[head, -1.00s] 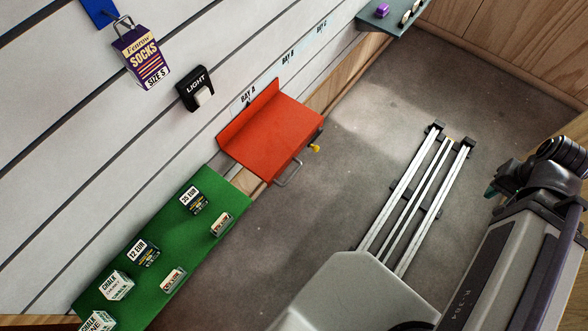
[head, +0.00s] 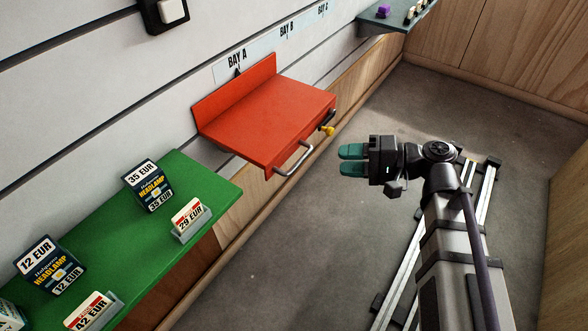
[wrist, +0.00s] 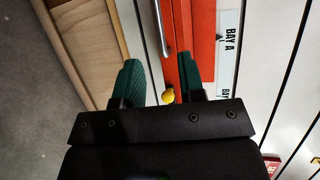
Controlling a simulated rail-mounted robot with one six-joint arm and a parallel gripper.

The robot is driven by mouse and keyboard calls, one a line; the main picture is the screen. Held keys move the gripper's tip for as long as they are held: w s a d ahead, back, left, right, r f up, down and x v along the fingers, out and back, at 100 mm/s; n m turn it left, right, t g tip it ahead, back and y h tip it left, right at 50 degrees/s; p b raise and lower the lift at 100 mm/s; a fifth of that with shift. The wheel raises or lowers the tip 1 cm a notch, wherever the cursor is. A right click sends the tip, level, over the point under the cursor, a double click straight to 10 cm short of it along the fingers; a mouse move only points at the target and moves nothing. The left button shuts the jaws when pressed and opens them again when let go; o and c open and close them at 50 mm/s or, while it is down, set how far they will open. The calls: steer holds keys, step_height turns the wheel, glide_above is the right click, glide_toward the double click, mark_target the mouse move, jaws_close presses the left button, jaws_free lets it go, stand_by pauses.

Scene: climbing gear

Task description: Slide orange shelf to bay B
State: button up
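The orange shelf (head: 265,115) is mounted on the slatted wall, under the BAY A label (head: 237,60). Its small black pointer is at BAY A. The BAY B label (head: 287,31) is farther right along the wall. A metal handle (head: 294,160) and a yellow knob (head: 328,130) are on the shelf's front side. My gripper (head: 352,160) is to the right of the handle, apart from it, with its green fingers spread and empty. In the wrist view the shelf (wrist: 200,30) and yellow knob (wrist: 168,96) show beyond the open fingers (wrist: 158,82).
A green shelf (head: 190,185) with price cards and headlamp boxes stands to the left of the orange shelf. A grey shelf (head: 390,18) with small items is at the far right. Floor rails (head: 482,195) run beside my arm. A light switch (head: 164,13) is on the wall.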

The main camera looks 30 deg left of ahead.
mark_target(301, 158)
steer(key=b+x, duration=0.2)
steer(key=x, duration=0.8)
steer(key=shift+s+a+f, duration=0.15)
steer(key=shift+a, duration=0.15)
jaws_close()
